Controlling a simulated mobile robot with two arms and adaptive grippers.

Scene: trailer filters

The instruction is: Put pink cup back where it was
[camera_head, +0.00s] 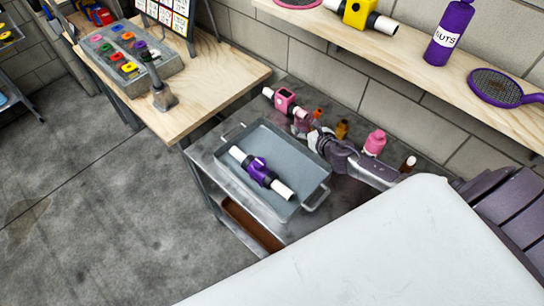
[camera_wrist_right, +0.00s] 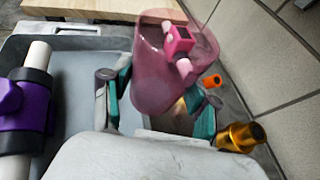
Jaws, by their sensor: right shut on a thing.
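The pink cup (camera_wrist_right: 154,80) is see-through and stands out between the teal-padded fingers of my right gripper (camera_wrist_right: 160,105) in the right wrist view. The gripper is shut on it. In the head view my right gripper (camera_head: 312,132) is over the back of the cart, just beyond the grey tray, and the cup (camera_head: 301,123) shows small and faint at its tip. Whether the cup touches the cart top cannot be told. My left gripper is in neither view.
The grey tray (camera_head: 228,139) holds a purple filter with white pipe ends (camera_head: 258,170). A pink filter (camera_head: 284,99) lies behind the cup. Orange pieces (camera_head: 341,129) and a pink bottle (camera_head: 375,142) stand near my right arm. A wooden shelf (camera_head: 420,75) runs above.

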